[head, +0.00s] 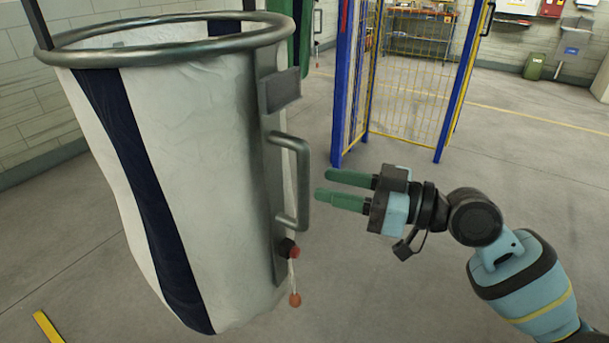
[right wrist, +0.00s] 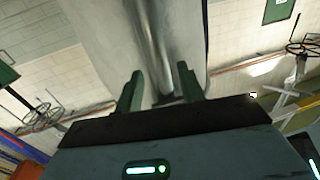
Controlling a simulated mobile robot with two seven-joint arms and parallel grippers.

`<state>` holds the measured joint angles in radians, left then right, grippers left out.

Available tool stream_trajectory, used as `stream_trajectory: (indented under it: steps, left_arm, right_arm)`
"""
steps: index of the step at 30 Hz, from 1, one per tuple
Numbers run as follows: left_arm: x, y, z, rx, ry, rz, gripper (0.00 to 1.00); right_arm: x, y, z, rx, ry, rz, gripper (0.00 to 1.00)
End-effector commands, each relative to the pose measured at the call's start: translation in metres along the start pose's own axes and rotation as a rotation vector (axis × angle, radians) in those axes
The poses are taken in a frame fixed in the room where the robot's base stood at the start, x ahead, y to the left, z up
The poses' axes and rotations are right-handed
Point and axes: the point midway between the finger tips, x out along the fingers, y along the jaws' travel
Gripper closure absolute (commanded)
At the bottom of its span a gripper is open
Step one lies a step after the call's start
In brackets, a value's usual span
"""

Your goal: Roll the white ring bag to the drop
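The white ring bag (head: 220,170) fills the left of the head view. It has a dark navy stripe and a grey metal ring (head: 270,38) around its open top. A metal plate on its right side carries a vertical bar handle (head: 304,185). A cord with red-orange knobs (head: 295,299) hangs below the handle. My right gripper (head: 323,185) is open and empty, its green fingers pointing left at the handle, just short of it. In the right wrist view the open fingers (right wrist: 160,72) frame a grey metal part and the pale bag beyond. My left gripper is out of view.
A blue-framed yellow mesh fence (head: 410,90) stands behind, right of the bag. A green bag (head: 283,25) shows partly behind the ring. A green bin (head: 534,66) is at the far wall. The grey floor (head: 400,290) is clear nearby. A yellow floor mark (head: 47,327) lies lower left.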

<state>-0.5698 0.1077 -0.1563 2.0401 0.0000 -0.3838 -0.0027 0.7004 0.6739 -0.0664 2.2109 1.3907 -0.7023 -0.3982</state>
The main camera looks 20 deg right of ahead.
Motion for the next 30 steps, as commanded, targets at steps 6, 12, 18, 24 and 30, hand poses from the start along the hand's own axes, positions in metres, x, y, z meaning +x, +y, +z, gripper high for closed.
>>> stream_trajectory:
  steps: [6, 12, 18, 24, 30]
  left_arm:
    - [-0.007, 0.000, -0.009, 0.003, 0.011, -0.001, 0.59]
    - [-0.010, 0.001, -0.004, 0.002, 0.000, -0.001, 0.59]
    - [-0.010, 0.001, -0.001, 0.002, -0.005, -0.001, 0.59]
    - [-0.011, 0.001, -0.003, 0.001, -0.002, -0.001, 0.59]
    - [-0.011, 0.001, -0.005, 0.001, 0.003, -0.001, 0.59]
  right_arm:
    - [0.034, -0.001, -0.005, -0.001, 0.005, -0.002, 0.61]
    - [0.052, 0.000, -0.002, -0.001, 0.002, 0.001, 0.61]
    - [0.057, 0.000, 0.000, -0.001, 0.000, 0.000, 0.61]
    - [0.057, 0.000, 0.000, -0.001, 0.000, 0.001, 0.68]
    - [0.056, 0.000, 0.000, -0.001, 0.000, 0.001, 0.94]
